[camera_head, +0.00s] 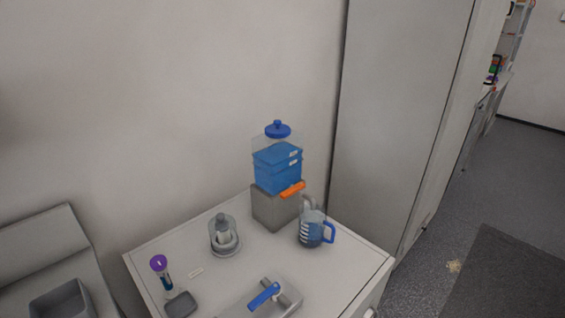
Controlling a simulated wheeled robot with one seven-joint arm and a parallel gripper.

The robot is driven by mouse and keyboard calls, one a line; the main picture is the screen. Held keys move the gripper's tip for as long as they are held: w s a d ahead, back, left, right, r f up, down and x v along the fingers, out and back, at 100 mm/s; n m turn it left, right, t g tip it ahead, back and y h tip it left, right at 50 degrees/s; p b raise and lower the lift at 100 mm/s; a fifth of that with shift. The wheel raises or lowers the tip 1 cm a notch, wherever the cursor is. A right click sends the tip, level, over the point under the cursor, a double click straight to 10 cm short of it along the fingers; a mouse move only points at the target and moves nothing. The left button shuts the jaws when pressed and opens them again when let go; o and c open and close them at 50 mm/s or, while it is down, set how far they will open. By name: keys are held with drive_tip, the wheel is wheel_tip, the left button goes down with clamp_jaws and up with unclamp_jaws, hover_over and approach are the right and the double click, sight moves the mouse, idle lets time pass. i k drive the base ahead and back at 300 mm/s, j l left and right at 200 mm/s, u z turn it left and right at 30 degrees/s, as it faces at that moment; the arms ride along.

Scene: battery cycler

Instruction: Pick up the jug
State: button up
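The jug (311,231) is clear with white marks on its side and a blue handle on its right. It holds dark blue liquid and stands upright near the right edge of the white cabinet top (350,258). It is just right of a grey block, under a grey spout that comes down to its rim. My gripper is not in view.
On the grey block (272,209) sits a clear tank of blue liquid (277,170) with a blue lid and an orange lever (292,190). A glass-domed device (224,236), a purple-topped item (160,266) and a blue-handled fixture (264,295) share the top. A tall cabinet (395,110) stands behind right.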

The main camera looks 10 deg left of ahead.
sight(312, 224)
drive_tip(key=i+l, duration=0.25)
drive_tip(key=i, duration=0.3)
drive_tip(key=i+l, duration=0.2)
drive_tip(key=i, duration=0.3)
